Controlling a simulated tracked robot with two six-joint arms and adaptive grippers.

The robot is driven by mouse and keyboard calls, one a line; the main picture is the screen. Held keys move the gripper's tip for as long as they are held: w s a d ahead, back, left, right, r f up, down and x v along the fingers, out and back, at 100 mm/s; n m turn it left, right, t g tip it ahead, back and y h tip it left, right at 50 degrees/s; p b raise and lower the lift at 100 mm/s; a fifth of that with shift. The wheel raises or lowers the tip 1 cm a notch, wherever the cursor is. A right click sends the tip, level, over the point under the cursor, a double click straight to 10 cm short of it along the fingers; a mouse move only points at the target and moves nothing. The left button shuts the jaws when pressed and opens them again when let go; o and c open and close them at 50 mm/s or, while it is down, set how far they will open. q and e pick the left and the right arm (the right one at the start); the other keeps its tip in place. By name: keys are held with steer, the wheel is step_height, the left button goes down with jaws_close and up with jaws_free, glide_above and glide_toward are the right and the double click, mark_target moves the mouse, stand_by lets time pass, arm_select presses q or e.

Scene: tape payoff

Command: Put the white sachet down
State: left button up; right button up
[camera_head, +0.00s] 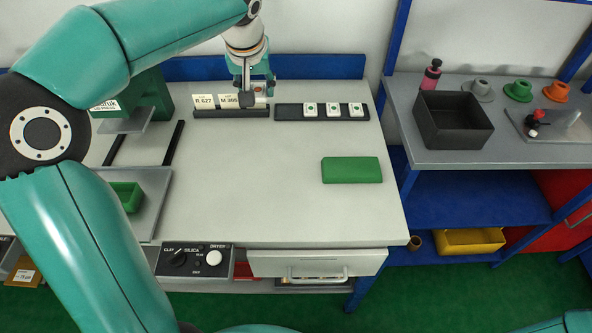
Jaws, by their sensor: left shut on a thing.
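My left gripper (251,88) is at the back of the bench, pointing down, just right of the label cards. It is shut on a small white sachet (261,86), mostly hidden by the fingers. Three similar white sachets with green marks, such as the middle one (333,109), lie in a row on a dark tray (291,112). The left end of this tray is empty, close to the gripper. I cannot tell whether the held sachet touches anything. My right gripper is out of view.
Label cards (205,101) stand in a black holder left of the tray. A green block (351,170) lies on the pale bench (260,190), whose middle is clear. A control box (194,260) is at the front edge. A dark bin (452,120) stands on the right-hand bench.

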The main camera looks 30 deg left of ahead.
mark_target(256, 94)
arm_select(q)
steer(key=shift+s+a+f+b, duration=0.15)
steer(key=shift+f+b, duration=0.55)
steer(key=shift+f, duration=0.25)
steer(key=shift+b+x, duration=0.3)
steer(key=shift+x, duration=0.65)
step_height(256, 94, down, 14)
steer(key=shift+s+f+b, duration=0.1)
steer(key=shift+s+b, duration=0.05)
steer(key=shift+b, duration=0.15)
steer(key=shift+f, duration=2.3)
steer(key=shift+f+b, duration=0.15)
steer(key=shift+b, duration=0.2)
steer(key=o, duration=1.1)
